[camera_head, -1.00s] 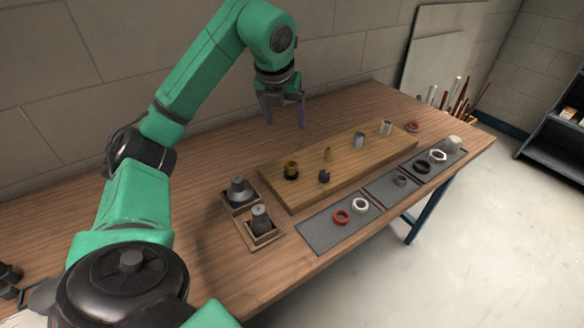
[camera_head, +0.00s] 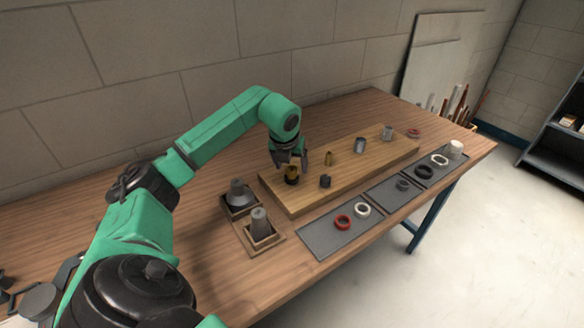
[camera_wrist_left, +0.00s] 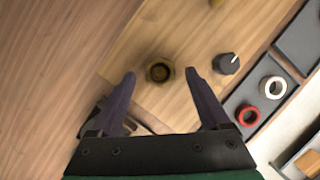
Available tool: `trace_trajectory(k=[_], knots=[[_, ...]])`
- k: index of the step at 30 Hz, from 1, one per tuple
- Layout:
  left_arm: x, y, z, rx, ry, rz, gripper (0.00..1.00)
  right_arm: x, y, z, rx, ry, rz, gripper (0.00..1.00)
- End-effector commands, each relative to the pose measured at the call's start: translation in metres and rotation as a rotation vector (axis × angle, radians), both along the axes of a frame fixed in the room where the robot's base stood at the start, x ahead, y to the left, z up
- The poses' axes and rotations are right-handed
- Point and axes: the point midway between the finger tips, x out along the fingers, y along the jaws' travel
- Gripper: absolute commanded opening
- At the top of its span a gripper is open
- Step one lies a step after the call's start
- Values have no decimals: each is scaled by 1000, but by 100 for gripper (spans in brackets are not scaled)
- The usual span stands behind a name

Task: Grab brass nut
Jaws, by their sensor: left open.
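The brass nut (camera_head: 292,175) stands on the near-left part of the wooden board (camera_head: 350,167). In the left wrist view the brass nut (camera_wrist_left: 160,70) is a round brass piece with a dark centre, lying beyond the fingertips and roughly midway between them. My left gripper (camera_head: 290,162) is open and empty, above and close to the nut in the head view. Its two fingers (camera_wrist_left: 160,75) are spread wide in the wrist view. The nut is partly overlapped by the gripper in the head view. My right gripper is not seen.
A dark knobbed part (camera_head: 325,181), a small brass fitting (camera_head: 329,158) and grey metal pieces (camera_head: 360,145) stand on the board. Grey mats with a red ring (camera_head: 343,222) and white ring (camera_head: 362,210) lie in front. Two grey cones in wooden holders (camera_head: 262,232) stand left.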

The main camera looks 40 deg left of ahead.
Motion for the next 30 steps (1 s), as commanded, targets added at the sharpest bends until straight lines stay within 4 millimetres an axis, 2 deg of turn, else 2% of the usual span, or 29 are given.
trace_trajectory(k=[3,8,9,14,15,25,30], knots=[[3,2,-9,0,0,-1,80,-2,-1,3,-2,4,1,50],[3,2,-9,1,-1,-1,80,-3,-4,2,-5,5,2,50],[3,2,-9,1,-1,-1,65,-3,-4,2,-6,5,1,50],[3,2,-9,0,-1,0,4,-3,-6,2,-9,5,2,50],[3,2,-9,0,-1,0,0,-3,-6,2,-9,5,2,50],[4,2,-3,0,-4,-1,0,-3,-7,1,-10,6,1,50],[4,2,24,0,-9,1,0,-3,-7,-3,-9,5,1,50]])
